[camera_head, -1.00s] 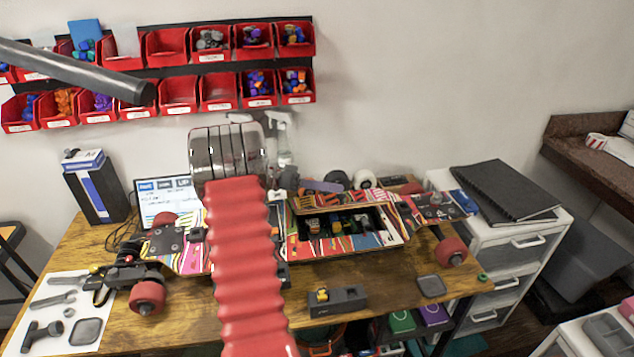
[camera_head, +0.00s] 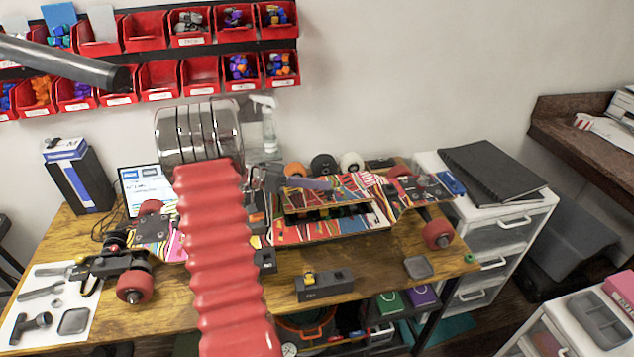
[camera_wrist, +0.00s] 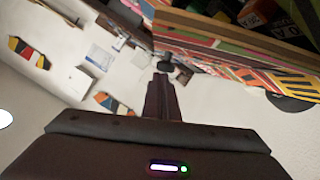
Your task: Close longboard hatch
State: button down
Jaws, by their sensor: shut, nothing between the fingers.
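The longboard (camera_head: 410,193) lies across the table with bright striped graphics and red wheels. Its hatch (camera_head: 350,185), a striped lid with a wooden edge, is tilted over the compartment in the middle of the deck. A dark gap with parts inside (camera_head: 325,213) shows under its front edge. My gripper (camera_head: 318,183) is shut and empty, reaching in from the left at the lid's upper left; I cannot tell whether it touches. The wrist view shows the shut dark fingers (camera_wrist: 163,88) with a striped, wood-edged board (camera_wrist: 230,48) beside them. My red arm hides the deck's left part.
A small black box (camera_head: 325,286) stands on the table in front of the longboard. Loose wheels (camera_head: 323,165) and a spray bottle (camera_head: 268,128) stand behind it. Tools lie on a white sheet (camera_head: 22,318) at left. A white drawer unit (camera_head: 505,228) stands at right.

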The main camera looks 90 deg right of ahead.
aim_at(315, 198)
jog(key=shift+r, duration=0.15)
jog(key=shift+w+d+r, duration=0.1)
jog(key=shift+d+r, duration=0.05)
jog(key=shift+r, duration=0.15)
jog(key=w+a+r, duration=0.1)
jog(key=w+r, duration=0.4)
jog(key=w, duration=0.4)
jog(key=shift+w, duration=0.35)
jog(key=shift+r, duration=0.1)
